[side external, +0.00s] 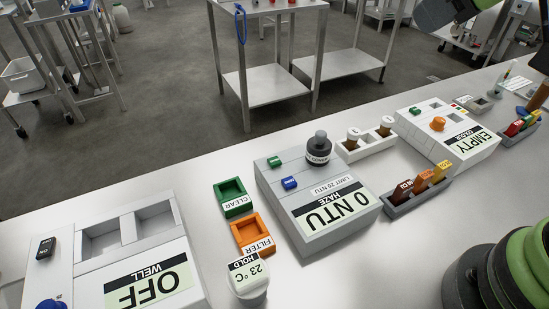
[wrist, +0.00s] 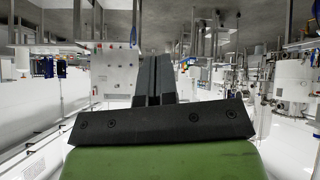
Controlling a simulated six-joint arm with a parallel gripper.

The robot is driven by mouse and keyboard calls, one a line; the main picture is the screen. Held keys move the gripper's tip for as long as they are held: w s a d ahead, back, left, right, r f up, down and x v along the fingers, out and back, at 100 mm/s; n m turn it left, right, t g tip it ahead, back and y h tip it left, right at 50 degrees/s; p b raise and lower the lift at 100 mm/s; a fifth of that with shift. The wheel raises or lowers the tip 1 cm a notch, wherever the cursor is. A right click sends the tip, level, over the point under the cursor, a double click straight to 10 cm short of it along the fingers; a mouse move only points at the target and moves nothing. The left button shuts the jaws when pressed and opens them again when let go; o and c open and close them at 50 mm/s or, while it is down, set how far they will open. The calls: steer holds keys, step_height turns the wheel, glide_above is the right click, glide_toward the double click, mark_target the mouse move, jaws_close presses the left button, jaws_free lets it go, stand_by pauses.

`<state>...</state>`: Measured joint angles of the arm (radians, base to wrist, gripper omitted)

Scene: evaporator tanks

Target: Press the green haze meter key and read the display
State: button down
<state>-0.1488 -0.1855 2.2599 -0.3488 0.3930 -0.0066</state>
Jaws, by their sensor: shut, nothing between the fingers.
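The haze meter (side external: 303,235) is a pale box on the bench in the middle of the side external view. Its display (side external: 336,208) reads 0 NTU, upside down in this picture. The green key (side external: 274,161) is at its far left corner, with a blue key (side external: 290,183) nearer the display. A dark, round-topped piece (side external: 319,148) stands at its far right. My gripper (wrist: 152,60) is shut and empty in the wrist view, pointing out across the room, with no meter visible there. The gripper's fingers are not seen in the side external view.
A green CLEAR tray (side external: 233,211) and an orange FILTER tray (side external: 268,228) lie left of the meter, with a 23 °C HOLD dial (side external: 247,285) nearer. A WELL unit (side external: 80,280) reads OFF.

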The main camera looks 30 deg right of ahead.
steer(key=w+a+f+n, duration=0.3)
steer(key=w+n, duration=0.1)
steer(key=w, duration=0.1)
steer(key=n+g+y, duration=0.2)
steer(key=n+y, duration=0.4)
steer(key=n, duration=0.4)
glide_above(275, 162)
step_height(275, 162, down, 11)
steer(key=shift+a, duration=0.1)
steer(key=shift+f, duration=4.4)
steer(key=shift+f, duration=0.1)
steer(key=shift+f, duration=0.35)
